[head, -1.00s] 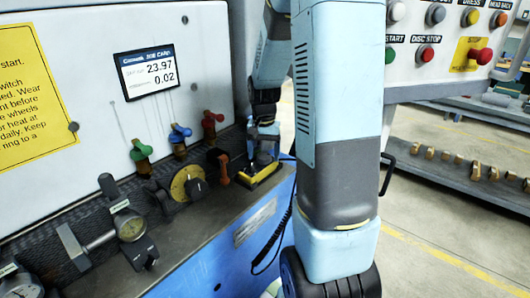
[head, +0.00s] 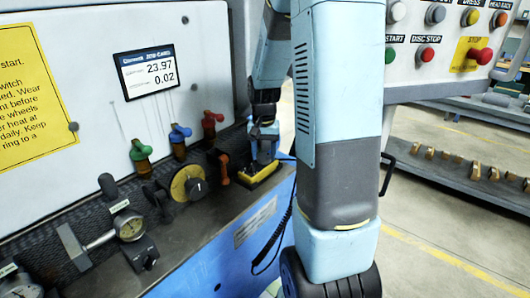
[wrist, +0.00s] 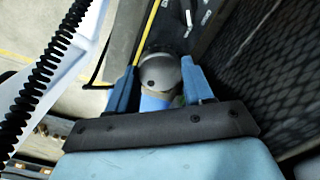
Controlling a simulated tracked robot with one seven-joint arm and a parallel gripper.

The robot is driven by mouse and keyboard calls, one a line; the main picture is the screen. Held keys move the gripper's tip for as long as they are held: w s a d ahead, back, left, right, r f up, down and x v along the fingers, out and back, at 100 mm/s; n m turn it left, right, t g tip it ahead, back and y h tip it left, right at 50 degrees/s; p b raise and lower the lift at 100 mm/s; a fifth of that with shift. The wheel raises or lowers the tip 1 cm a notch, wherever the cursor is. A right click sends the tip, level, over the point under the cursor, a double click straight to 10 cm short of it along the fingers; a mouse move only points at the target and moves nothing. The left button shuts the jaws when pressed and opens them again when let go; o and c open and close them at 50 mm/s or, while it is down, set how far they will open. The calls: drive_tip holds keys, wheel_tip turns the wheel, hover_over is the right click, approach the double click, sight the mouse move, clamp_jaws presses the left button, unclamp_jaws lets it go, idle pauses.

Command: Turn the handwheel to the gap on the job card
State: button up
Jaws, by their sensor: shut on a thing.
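A handwheel, a grey round disc with a dark dot (wrist: 160,76), sits on a small yellow-edged black pendant box. In the head view this pendant (head: 259,174) rests on the machine's ledge. My gripper (head: 264,148) points down over it. In the wrist view the two blue fingers of my gripper (wrist: 160,88) are on either side of the disc, shut on it. The fingers hide most of the wheel in the head view. The job card (head: 148,74) is a dark-framed screen reading 23.97 above 0.02; its small labels are hard to read.
A dial gauge (head: 129,226) is further left. A coiled cable (head: 278,250) hangs down the blue front. A button panel is at upper right.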

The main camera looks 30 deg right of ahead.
sight(264, 155)
drive_tip(key=o, duration=1)
drive_tip(key=shift+o, duration=0.2)
wheel_tip(264, 155, up, 14)
drive_tip(key=shift+f, duration=0.15)
drive_tip(key=s+a+r+n+t, duration=0.2)
drive_tip(key=s+a, duration=0.3)
drive_tip(key=s, duration=0.5)
drive_tip(key=s+a+r+n+t, duration=0.3)
drive_tip(key=s+a, duration=0.3)
drive_tip(key=s, duration=0.4)
drive_tip(key=shift+s+a+r+n+t, duration=0.3)
drive_tip(key=shift+s+r+n, duration=0.1)
drive_tip(key=shift+r+n, duration=0.35)
